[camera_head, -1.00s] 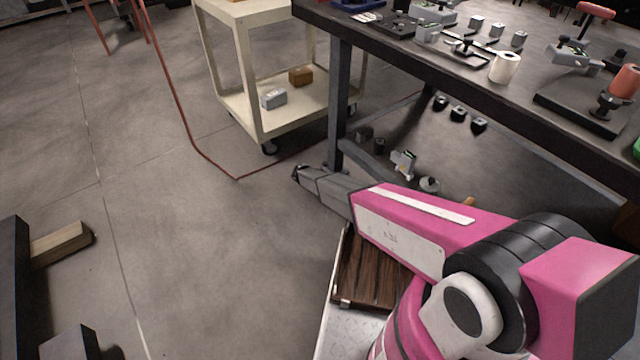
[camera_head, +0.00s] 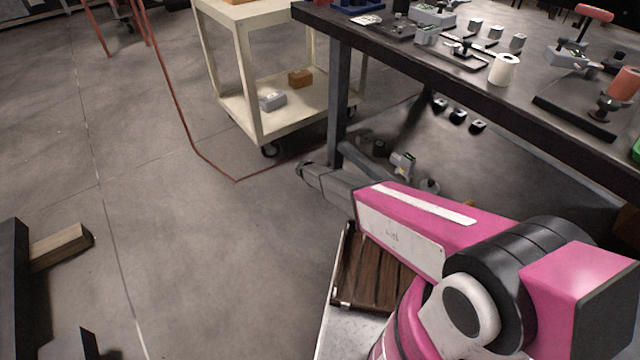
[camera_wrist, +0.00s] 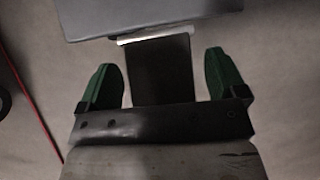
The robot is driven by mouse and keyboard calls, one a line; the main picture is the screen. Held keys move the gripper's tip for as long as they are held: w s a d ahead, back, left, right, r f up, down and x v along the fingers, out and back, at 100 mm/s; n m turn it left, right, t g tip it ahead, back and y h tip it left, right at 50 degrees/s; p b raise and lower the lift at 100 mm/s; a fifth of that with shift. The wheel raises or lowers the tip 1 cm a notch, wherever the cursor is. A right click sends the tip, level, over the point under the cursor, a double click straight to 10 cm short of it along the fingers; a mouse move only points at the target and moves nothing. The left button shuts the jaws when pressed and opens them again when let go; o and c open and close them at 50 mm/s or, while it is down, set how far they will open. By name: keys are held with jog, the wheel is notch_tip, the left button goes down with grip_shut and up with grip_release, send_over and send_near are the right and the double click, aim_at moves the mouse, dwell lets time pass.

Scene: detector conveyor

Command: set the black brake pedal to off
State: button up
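My gripper (camera_wrist: 160,65) is open in the wrist view, with its two green fingers spread apart. A flat black plate (camera_wrist: 160,75) shows between the fingers, with a thin pale strip along its top edge. Above it is a grey slab (camera_wrist: 150,15) that the strip seems to meet. The plate may be the black brake pedal, but I cannot tell for sure, nor whether the fingers touch it. No pedal is clearly visible there.
A dark bench (camera_head: 465,85) with several small devices stands at the right. A cream cart (camera_head: 247,85) holds a grey and a brown box. A red hose (camera_head: 172,85) lies on the floor. A wood block (camera_head: 60,247) is at the left. The middle floor is clear.

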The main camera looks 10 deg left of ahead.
dwell(0.3)
jog(key=v, duration=1)
jog(key=shift+r, duration=0.35)
jog(key=shift+s, duration=0.15)
